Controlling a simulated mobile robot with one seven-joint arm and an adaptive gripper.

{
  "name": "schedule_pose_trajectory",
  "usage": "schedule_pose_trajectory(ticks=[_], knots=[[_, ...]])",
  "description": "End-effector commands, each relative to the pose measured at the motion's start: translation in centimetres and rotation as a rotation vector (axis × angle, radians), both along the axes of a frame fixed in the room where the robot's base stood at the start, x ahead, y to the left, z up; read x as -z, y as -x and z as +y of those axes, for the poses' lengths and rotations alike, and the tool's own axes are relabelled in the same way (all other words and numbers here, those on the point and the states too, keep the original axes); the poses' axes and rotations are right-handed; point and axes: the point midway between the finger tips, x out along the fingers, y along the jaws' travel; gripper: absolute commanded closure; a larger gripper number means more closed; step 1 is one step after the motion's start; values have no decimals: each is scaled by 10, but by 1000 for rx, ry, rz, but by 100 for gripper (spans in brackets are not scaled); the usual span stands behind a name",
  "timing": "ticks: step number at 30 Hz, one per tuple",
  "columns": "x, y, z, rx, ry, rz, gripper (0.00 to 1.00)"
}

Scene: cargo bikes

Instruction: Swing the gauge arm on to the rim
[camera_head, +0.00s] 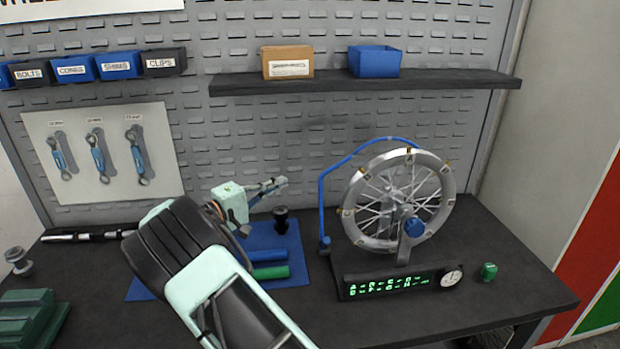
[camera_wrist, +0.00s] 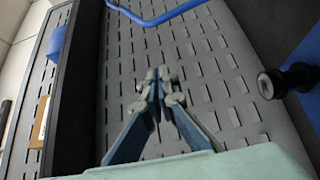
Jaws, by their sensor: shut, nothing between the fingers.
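The blue gauge arm (camera_head: 321,205) rises from a pivot at the left of the wheel stand (camera_head: 345,275). It bends right and passes over the top of the wheel rim (camera_head: 352,190); I cannot tell whether its tip touches the rim. Part of the blue arm also shows at the top of the wrist view (camera_wrist: 160,20). My gripper (camera_head: 283,183) is shut and empty, left of the gauge arm and apart from it. In the wrist view its fingertips (camera_wrist: 160,80) meet in front of the pegboard.
A blue mat (camera_head: 140,291) carries a blue and a green cylinder (camera_head: 272,272) and a black knob (camera_head: 281,215). A green object (camera_head: 489,271) stands right of the dial (camera_head: 452,278). A shelf (camera_head: 420,84) holds a box (camera_head: 287,62) and a blue bin (camera_head: 375,62).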

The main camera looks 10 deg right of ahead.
Motion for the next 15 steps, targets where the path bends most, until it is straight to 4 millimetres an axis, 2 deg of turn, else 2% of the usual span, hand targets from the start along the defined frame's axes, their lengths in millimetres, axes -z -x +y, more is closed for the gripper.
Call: schedule_pose_trajectory(ticks=[4,8,15], knots=[[-1,-3,-5,1,0,1,100],[-2,-13,-20,4,1,2,100],[-3,-43,-62,5,0,1,100]])
